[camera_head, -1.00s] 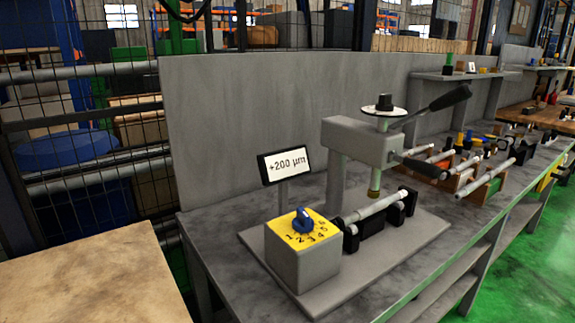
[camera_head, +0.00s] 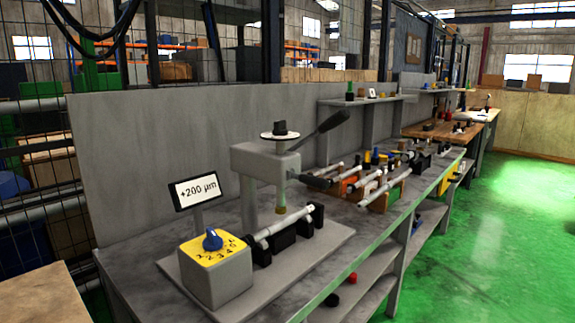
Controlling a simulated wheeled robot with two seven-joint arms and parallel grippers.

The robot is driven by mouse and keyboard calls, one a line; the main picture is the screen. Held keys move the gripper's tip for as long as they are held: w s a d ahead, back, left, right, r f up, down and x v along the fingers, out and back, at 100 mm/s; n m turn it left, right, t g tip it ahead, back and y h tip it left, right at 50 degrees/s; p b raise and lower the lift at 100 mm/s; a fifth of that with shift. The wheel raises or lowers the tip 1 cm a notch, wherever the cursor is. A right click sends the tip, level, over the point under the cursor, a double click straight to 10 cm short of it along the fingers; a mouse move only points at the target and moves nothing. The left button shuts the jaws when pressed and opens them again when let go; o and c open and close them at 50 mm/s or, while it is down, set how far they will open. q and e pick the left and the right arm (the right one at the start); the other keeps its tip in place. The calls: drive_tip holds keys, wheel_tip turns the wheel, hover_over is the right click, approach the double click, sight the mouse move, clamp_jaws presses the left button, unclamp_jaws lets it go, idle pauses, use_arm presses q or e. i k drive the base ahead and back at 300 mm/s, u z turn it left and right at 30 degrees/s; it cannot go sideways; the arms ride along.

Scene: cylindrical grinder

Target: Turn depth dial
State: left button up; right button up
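The grinder (camera_head: 266,160) stands on a light grey base plate on the grey workbench. A white round dial with a black knob (camera_head: 280,131) sits on top of its head. In front is a grey box (camera_head: 218,280) with a yellow numbered face and a blue knob (camera_head: 212,240). Which of the two is the depth dial I cannot tell for certain. A small display (camera_head: 195,192) reads "+200 µm". A metal bar (camera_head: 284,222) rests on black supports under the head. Neither of my grippers is in view.
A black-handled lever (camera_head: 325,129) sticks out from the head to the upper right. Racks with metal bars (camera_head: 381,192) stand farther along the workbench (camera_head: 335,285). A grey panel (camera_head: 150,150) rises behind. Green floor (camera_head: 500,230) lies open on the right.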

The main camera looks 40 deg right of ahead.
sight(279, 129)
drive_tip(key=k, duration=0.2)
drive_tip(key=z, duration=1.85)
drive_tip(key=k, duration=0.4)
drive_tip(key=u, duration=0.5)
drive_tip(key=i, duration=0.85)
drive_tip(key=k, duration=0.5)
drive_tip(key=z, duration=1.65)
drive_tip(key=i, duration=2.45)
drive_tip(key=u, duration=2.3)
